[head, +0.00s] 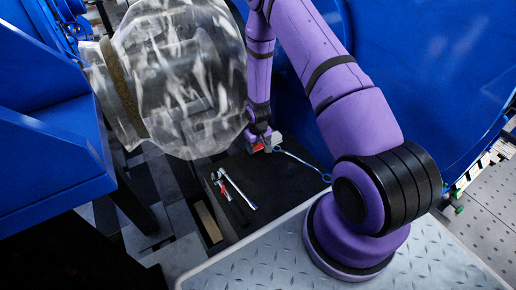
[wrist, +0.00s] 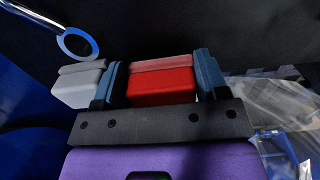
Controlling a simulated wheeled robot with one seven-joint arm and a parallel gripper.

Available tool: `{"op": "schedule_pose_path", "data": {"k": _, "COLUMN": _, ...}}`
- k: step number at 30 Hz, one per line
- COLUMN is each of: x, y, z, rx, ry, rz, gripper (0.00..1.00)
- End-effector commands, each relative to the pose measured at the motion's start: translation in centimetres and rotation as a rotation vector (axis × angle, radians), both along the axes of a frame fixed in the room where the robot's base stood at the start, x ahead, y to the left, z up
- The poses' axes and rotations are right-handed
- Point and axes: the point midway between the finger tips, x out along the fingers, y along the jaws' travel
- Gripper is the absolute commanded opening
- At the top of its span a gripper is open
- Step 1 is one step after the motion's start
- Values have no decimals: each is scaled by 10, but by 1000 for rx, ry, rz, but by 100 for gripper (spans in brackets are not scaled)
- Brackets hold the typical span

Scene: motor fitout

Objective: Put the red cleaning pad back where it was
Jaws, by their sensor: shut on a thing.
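The red cleaning pad (wrist: 162,82) is a small red block with a duller top layer. In the wrist view it sits between the two blue-grey fingers of my gripper (wrist: 158,76), which is shut on it. In the head view the pad (head: 259,147) is a small red patch at the end of my purple arm, over or on the far part of a black work surface (head: 268,190). I cannot tell whether the pad touches that surface. A similar grey block (wrist: 78,84) is just outside the left finger; it also shows in the head view (head: 276,138).
A blue-ended ring wrench (wrist: 76,43) lies near the grey block. A silver tool (head: 238,192) and a red-handled tool (head: 222,186) lie on the left of the black surface. A large transparent cylinder (head: 178,75) stands close left of my arm. Blue machine housings (head: 440,70) flank both sides.

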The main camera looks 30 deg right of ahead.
Motion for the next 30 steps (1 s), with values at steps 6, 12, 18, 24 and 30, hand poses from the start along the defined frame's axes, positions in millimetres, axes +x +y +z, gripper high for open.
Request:
{"op": "schedule_pose_path", "data": {"k": 6, "x": 0, "y": 0, "z": -13, "rx": 0, "ry": -1, "rz": 0, "gripper": 29}}
{"op": "schedule_pose_path", "data": {"k": 12, "x": 0, "y": 0, "z": -14, "rx": 0, "ry": -1, "rz": -1, "gripper": 29}}
{"op": "schedule_pose_path", "data": {"k": 18, "x": 0, "y": 0, "z": -16, "rx": 0, "ry": -1, "rz": -1, "gripper": 92}}
{"op": "schedule_pose_path", "data": {"k": 24, "x": 0, "y": 0, "z": -15, "rx": 0, "ry": -1, "rz": -1, "gripper": 92}}
{"op": "schedule_pose_path", "data": {"k": 30, "x": 1, "y": 0, "z": -3, "rx": -1, "ry": -4, "rz": -1, "gripper": 92}}
